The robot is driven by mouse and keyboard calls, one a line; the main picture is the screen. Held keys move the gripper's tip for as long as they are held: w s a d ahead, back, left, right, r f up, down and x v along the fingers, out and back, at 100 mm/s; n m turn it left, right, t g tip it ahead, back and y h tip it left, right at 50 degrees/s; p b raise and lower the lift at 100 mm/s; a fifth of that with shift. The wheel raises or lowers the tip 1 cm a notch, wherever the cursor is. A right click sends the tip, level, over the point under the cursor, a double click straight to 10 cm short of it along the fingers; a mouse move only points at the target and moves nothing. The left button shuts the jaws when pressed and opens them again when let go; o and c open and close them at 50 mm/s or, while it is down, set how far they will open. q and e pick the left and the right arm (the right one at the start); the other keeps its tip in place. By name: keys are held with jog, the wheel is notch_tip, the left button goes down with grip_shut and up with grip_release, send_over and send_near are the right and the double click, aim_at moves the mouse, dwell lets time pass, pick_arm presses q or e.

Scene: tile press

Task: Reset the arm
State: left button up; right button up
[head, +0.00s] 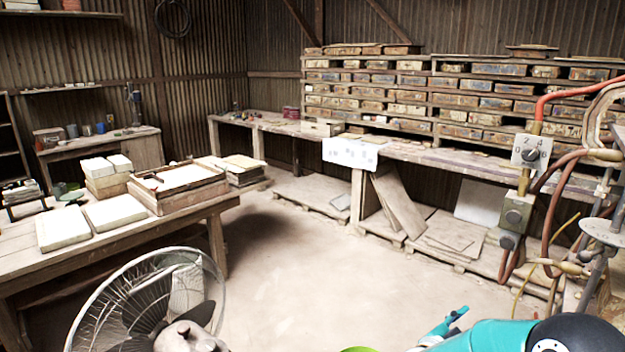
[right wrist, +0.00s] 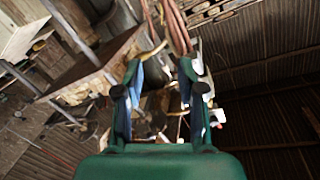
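My right arm comes in at the bottom right of the head view, with its teal gripper (head: 448,326) low in the picture over the floor. In the right wrist view the two fingers of my right gripper (right wrist: 160,82) stand apart, with a clear gap between them and nothing held. That view is tilted and shows blurred shelving and corrugated wall beyond the fingers. My left gripper is in neither view.
A fan (head: 145,305) stands at the lower left. A wooden table (head: 125,238) with tiles and a tray is at left. A control box (head: 531,150) with hoses hangs at right, near my right arm. The middle floor (head: 300,262) is clear.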

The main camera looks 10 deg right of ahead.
jog(key=a+f+n+t+y, duration=0.1)
jog(key=a+f+n+y, duration=0.5)
jog(key=f, duration=0.6)
jog(key=a+f+n+t+y, duration=0.1)
jog(key=a+f+n+y, duration=0.35)
jog(key=a+f, duration=0.55)
jog(key=s+a+f+n+g+y, duration=0.3)
jog(key=s+a+f, duration=0.3)
jog(key=s+a, duration=0.2)
jog(key=s+a+f+n+g+y, duration=0.3)
jog(key=s+a+f+g+y, duration=0.2)
jog(key=s+a, duration=0.3)
jog(key=s+y, duration=0.1)
jog(key=s, duration=0.3)
jog(key=shift+s+f, duration=0.4)
